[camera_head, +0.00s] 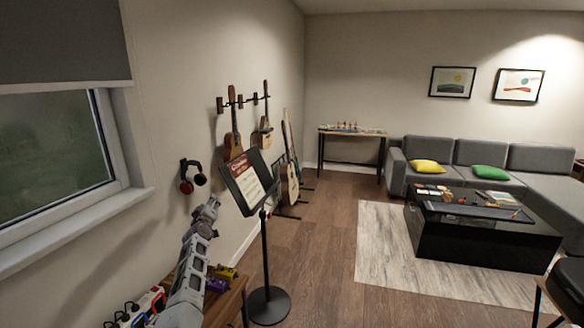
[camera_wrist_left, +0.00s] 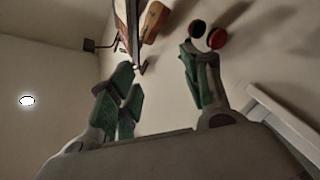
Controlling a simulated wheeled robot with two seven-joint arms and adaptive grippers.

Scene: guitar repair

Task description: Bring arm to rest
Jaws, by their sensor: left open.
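My left arm (camera_head: 190,265) comes up from the bottom of the head view. Its gripper (camera_head: 212,205) is raised near the wall, close to the music stand in the picture. In the left wrist view the gripper (camera_wrist_left: 157,72) shows two green-padded fingers spread apart, with nothing between them. The gripper is open and empty. My right gripper is in neither view.
A music stand (camera_head: 268,305) with a sheet stands right of my arm. Red-and-black headphones (camera_head: 187,186) hang on the wall by the window sill (camera_head: 70,231). A wooden table (camera_head: 228,300) with small items is below. Guitars (camera_head: 233,145) hang beyond. Floor (camera_head: 330,270) to the right is clear.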

